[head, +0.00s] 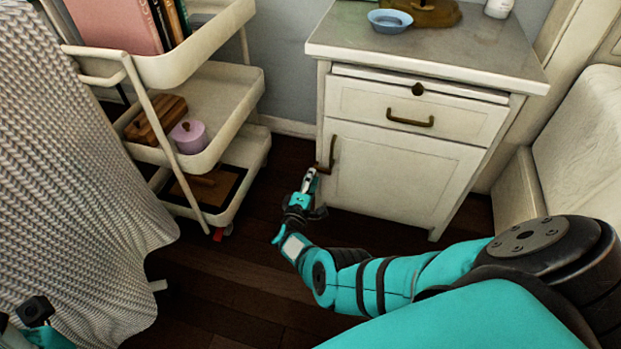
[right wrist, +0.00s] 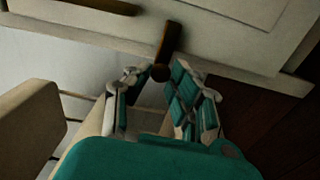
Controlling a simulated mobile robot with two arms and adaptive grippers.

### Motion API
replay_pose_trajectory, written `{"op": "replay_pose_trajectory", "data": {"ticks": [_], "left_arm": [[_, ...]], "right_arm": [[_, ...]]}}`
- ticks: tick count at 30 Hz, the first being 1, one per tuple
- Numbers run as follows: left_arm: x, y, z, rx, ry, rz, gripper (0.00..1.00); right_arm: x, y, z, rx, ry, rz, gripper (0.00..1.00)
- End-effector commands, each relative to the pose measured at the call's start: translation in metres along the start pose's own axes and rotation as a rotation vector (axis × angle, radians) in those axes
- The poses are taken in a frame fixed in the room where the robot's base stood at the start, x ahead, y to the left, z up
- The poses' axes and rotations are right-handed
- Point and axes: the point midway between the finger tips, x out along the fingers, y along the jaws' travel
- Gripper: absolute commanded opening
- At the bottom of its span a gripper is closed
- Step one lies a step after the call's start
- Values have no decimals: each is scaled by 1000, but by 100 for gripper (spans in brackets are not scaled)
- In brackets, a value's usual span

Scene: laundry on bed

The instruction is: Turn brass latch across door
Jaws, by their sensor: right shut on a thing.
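The white cabinet door (head: 395,175) is closed below a drawer. The brass latch (head: 331,150) is at the door's left edge, mostly upright, with its lower end toward my right gripper (head: 310,178). In the right wrist view the dark latch (right wrist: 168,45) hangs down and its rounded lower end lies between the fingertips of my right gripper (right wrist: 160,75). That gripper is shut on the latch end. A small part of my left arm, with a black end (head: 36,310), shows at the lower left corner; its finger state is unclear.
A cream tiered cart (head: 250,85) stands left of the cabinet, with books, a wooden box (head: 155,120) and a lilac pot (head: 190,136). A blue bowl (head: 390,20) is on the cabinet top. A knitted blanket (head: 70,180) hangs at left. Dark floor lies bare between.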

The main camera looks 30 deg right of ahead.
Motion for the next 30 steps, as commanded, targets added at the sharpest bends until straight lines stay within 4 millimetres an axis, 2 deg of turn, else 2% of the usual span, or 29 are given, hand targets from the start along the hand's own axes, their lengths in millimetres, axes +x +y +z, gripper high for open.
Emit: {"op": "replay_pose_trajectory", "data": {"ticks": [20,21,24,25,30], "left_arm": [[-3,0,1,-1,-11,-3,0],[-3,0,1,0,-10,-3,0],[-2,0,1,0,-8,-2,0],[-2,0,1,0,-8,-2,0],[-2,0,1,0,-6,-1,0]], "right_arm": [[-2,-2,-1,-60,2,-4,0],[-2,-2,-1,-60,2,-4,25],[-1,-2,0,-59,2,-4,38],[-1,-2,0,-59,2,-3,42],[0,-1,0,-59,1,-2,43]]}}
